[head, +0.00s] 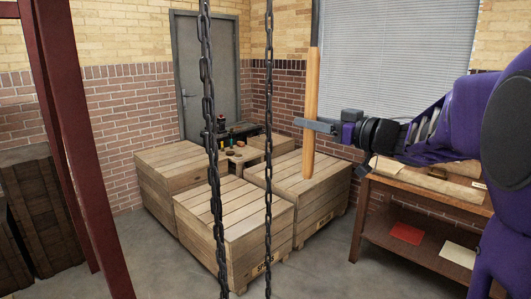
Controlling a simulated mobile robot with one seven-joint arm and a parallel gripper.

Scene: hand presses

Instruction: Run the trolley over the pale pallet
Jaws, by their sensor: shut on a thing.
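My gripper (305,124) is at the right of the head view, shut on an upright wooden handle (311,80). A dark rod goes up from the handle's top and out of view. The handle's lower end hangs in front of a pale crate. Two dark chains, a thick one (208,100) and a thinner one (269,100), hang down through the middle. The trolley is not visible. Pale wooden crates (235,212) stand grouped on the floor. Whether a pale pallet lies under them I cannot tell.
Dark wooden crates (45,215) stand at the left behind a dark red post (75,140). A wooden bench (425,190) with a lower shelf is at the right. A grey door (205,70) is behind the crates. Bare floor (320,275) shows in front.

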